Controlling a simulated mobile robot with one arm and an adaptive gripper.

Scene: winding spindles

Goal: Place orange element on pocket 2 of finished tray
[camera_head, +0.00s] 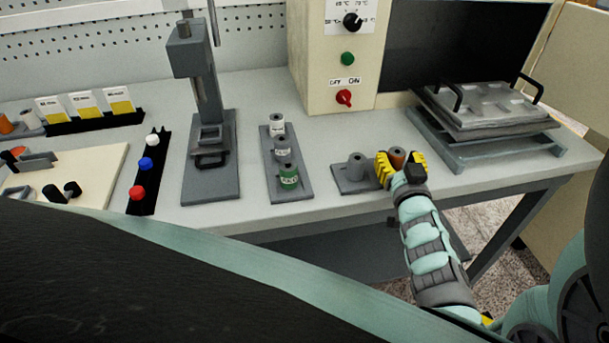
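My gripper (400,166) is at the right end of a small grey tray (342,184) near the table's front edge. Its yellow-striped fingers are on both sides of an upright orange-brown cylinder (397,156) and appear closed on it. The fingers hide the cylinder's lower part, so I cannot tell whether it rests in a pocket or hangs just above. A grey cylinder (356,165) stands on the same tray, just left of the gripper. Pocket numbers are not visible.
A grey rack (290,190) with several labelled spools stands to the left, then a press (200,90). A control box (330,60) is behind. A lidded tray with handles (490,108) stands to the right. Another orange piece (5,124) is at the far left.

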